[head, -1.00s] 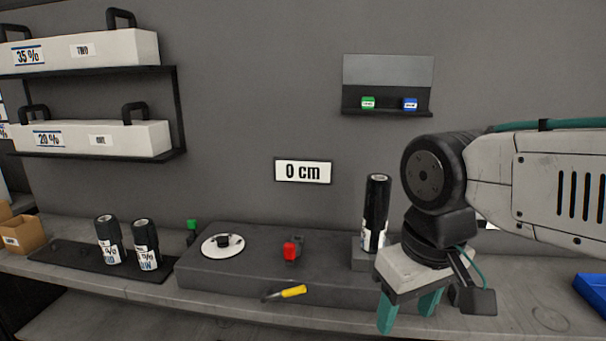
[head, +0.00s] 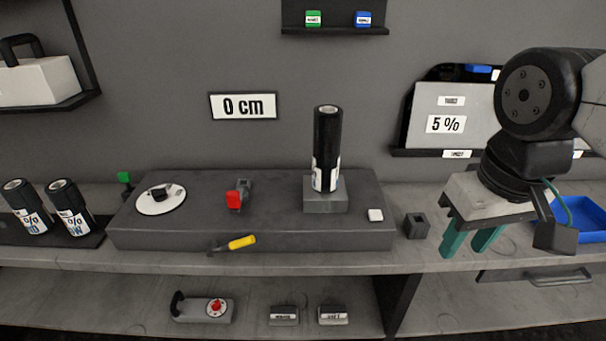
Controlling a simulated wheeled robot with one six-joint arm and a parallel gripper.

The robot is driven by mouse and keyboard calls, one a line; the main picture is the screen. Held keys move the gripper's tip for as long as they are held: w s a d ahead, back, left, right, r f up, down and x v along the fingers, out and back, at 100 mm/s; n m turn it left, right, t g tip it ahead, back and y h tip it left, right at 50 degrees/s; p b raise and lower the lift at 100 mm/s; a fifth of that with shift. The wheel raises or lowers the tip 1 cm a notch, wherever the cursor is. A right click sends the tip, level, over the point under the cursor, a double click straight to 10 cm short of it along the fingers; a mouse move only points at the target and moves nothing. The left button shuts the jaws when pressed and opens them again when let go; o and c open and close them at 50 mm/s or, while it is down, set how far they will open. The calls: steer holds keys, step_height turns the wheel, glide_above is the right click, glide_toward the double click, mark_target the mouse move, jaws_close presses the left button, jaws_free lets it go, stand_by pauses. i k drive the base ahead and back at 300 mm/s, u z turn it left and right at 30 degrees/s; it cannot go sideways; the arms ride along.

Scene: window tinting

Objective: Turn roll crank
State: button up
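A dark block (head: 290,220) stands on the counter in the head view. At its front edge is a yellow handle (head: 242,242) on a dark arm, which looks like the roll crank. A black film roll (head: 327,135) stands upright on a grey seat (head: 325,198) at the block's right end. A sign above reads 0 cm (head: 243,106). My gripper (head: 470,250) is at the right, well apart from the yellow handle. Its two teal fingers point down, spread and empty.
The block also bears a white disc (head: 151,204) and a red-ended part (head: 233,200). A small dark holder (head: 416,225) stands between block and gripper. Two rolls (head: 27,208) lean at the left. A blue tray (head: 580,218) is at the right. A lower shelf holds small items.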

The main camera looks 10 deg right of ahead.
mark_target(235, 198)
steer(key=z, duration=0.85)
steer(key=i, duration=0.3)
steer(key=u, duration=1.75)
